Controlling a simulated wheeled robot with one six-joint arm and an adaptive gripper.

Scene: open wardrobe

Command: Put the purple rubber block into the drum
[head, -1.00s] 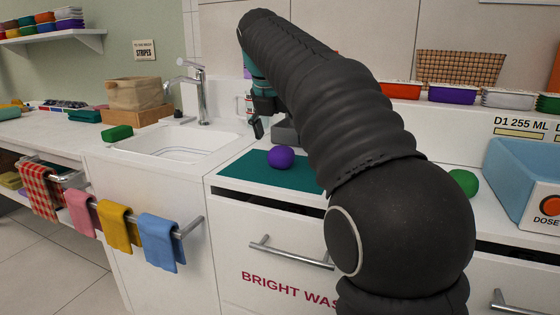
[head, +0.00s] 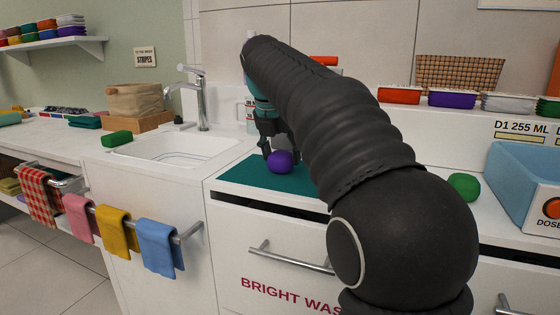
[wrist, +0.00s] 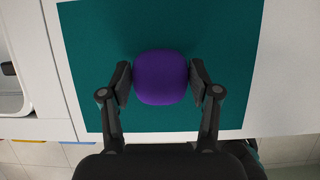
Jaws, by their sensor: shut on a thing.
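The purple rubber block (head: 280,162) is a rounded lump on the teal mat (head: 240,175) on the white counter. In the wrist view the block (wrist: 160,78) sits between the two fingers of my gripper (wrist: 160,82), one pad against each side. My gripper also shows in the head view (head: 279,155), low over the mat and partly hidden by my arm. It is shut on the block, which is at mat level; I cannot tell whether it is lifted. I cannot make out a drum in either view.
A sink (head: 180,148) with a tap (head: 200,95) lies left of the mat. A green block (head: 117,138) sits at its edge. A green ball-like lump (head: 464,186) and a blue dispenser (head: 525,180) stand to the right. Drawer handles and a towel rail stick out in front.

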